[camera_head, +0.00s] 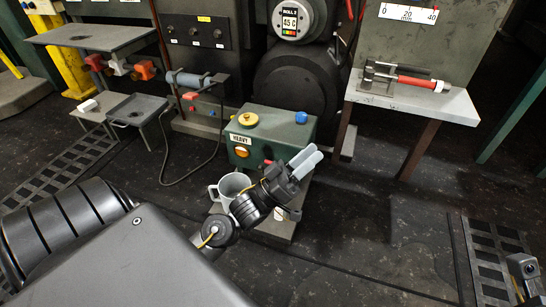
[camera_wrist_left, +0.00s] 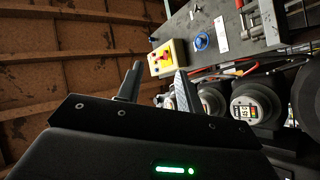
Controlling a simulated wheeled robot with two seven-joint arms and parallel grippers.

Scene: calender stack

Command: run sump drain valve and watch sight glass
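A green box (camera_head: 290,128) labelled HEAVY has a yellow cap and a blue knob on top. A round amber disc (camera_head: 243,152), perhaps the sight glass, is on its front. A small red part (camera_head: 268,162) shows beside my left gripper; I cannot tell if it is the drain valve handle. A grey mug (camera_head: 232,186) is below the box's front, partly behind my left wrist. My left gripper (camera_head: 304,162) is in front of the box's lower right, pointing up and right. In the left wrist view its fingers (camera_wrist_left: 157,85) are apart with nothing between them. My right gripper's fingers are not shown.
A bench (camera_head: 92,37) at left has red and orange valve handles under it, with a shallow tray (camera_head: 137,108) nearby. A white shelf (camera_head: 410,98) at right carries a red-handled tool (camera_head: 415,82). A cable lies on the floor. The floor right of the box is mostly clear.

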